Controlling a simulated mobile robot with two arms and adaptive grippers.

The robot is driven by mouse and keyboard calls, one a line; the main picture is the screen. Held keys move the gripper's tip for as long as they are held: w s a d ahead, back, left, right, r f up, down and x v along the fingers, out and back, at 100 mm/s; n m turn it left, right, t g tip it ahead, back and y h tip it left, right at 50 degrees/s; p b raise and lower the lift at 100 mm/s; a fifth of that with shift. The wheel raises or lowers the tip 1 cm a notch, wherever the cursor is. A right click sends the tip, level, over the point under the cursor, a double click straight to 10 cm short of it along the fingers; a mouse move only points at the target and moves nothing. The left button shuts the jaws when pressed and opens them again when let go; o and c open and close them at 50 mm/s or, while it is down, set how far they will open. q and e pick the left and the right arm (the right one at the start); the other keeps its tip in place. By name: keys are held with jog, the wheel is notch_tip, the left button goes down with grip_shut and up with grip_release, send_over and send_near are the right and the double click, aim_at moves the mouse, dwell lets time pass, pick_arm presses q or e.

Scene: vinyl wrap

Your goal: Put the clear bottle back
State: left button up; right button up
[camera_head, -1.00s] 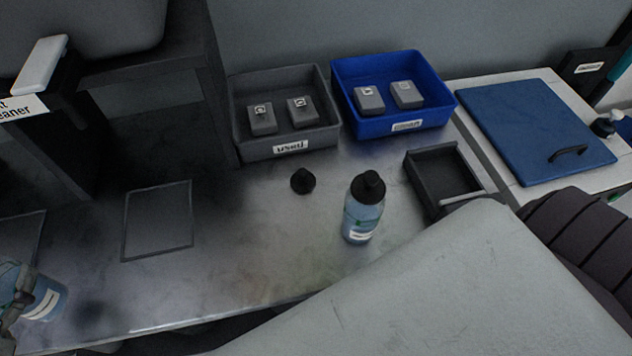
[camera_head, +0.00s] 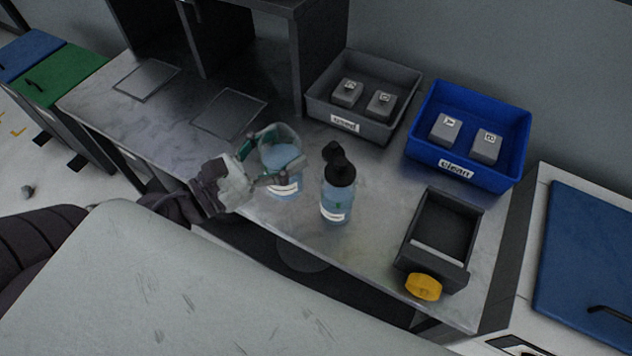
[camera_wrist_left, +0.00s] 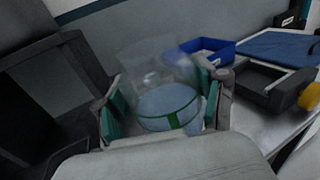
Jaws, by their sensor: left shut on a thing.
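My left gripper (camera_head: 266,160) is shut on a clear bottle (camera_head: 285,180) with bluish liquid and a white label. The bottle is upright, with no cap visible on it. Whether its base touches the table cannot be told. In the left wrist view the clear bottle (camera_wrist_left: 168,108) sits between the teal finger pads of the left gripper (camera_wrist_left: 165,100). A second clear bottle (camera_head: 336,203) with a black cap stands just right of the held one. Two outlined squares (camera_head: 228,113) (camera_head: 147,80) on the table are empty. My right gripper is out of view.
A grey "used" bin (camera_head: 342,122) and a blue "clean" bin (camera_head: 452,168) stand at the back, each with two grey blocks. A dark open box (camera_head: 418,232) with a yellow knob (camera_head: 423,287) is at the right. The metal table (camera_head: 182,128) is clear around the outlined squares.

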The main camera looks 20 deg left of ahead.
pick_arm(q)
jog(key=shift+d, duration=0.35)
jog(key=w+a+f+b, duration=0.1)
jog(key=b, duration=0.1)
jog(key=f+b, duration=0.1)
jog(key=b, duration=0.1)
jog(key=shift+w+a+f+b, duration=0.2)
jog(key=shift+w+a+b, duration=0.1)
jog(key=shift+w+a, duration=0.05)
jog(key=w+a+f+b, duration=0.2)
jog(key=w+a+f, duration=0.3)
jog(key=w+f, duration=0.2)
jog(key=shift+a+f+b, duration=0.4)
jog(key=shift+f, duration=0.4)
jog(key=shift+w, duration=0.1)
jog(key=shift+f, duration=0.1)
jog(key=o, duration=1.6)
